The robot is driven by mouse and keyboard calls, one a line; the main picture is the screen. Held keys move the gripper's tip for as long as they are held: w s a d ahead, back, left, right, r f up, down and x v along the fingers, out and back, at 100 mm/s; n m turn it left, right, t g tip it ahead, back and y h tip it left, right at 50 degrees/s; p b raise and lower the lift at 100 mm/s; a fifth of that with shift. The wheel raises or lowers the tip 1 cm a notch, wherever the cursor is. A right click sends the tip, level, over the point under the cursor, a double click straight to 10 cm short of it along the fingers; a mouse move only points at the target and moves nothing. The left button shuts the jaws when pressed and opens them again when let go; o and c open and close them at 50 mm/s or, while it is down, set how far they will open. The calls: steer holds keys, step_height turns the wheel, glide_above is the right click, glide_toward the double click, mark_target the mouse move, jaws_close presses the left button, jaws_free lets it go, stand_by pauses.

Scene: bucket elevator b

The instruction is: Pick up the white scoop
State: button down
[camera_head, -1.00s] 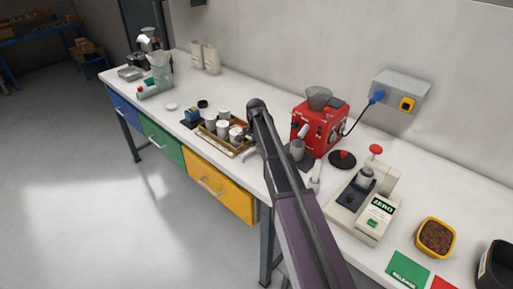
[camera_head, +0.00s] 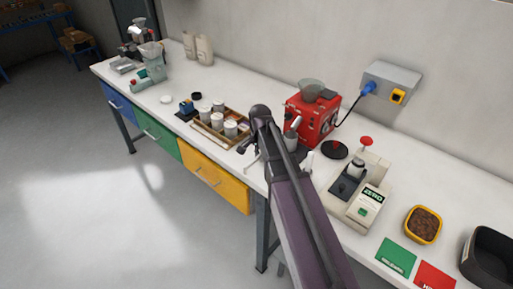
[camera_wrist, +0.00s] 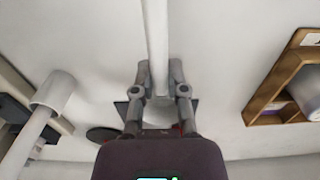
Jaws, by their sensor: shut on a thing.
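My gripper (camera_wrist: 158,75) shows in the wrist view with both fingers closed on the long pale handle of the white scoop (camera_wrist: 157,35). The handle runs from between the fingertips up to the top edge of the view. A pale rounded part shows between the fingers; I cannot tell whether it is the scoop's bowl. In the head view my arm hides most of the gripper and the scoop.
A wooden tray (camera_head: 203,128) of white containers stands left of my arm and shows right in the wrist view (camera_wrist: 262,92). The red grinder (camera_head: 322,118), black disc (camera_head: 335,151), scale (camera_head: 343,208) and yellow tub (camera_head: 423,225) are to the right.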

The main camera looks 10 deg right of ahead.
steer(key=shift+s, duration=0.9)
steer(key=shift+r, duration=0.1)
step_height(320, 180, up, 12)
steer(key=p, duration=1.2)
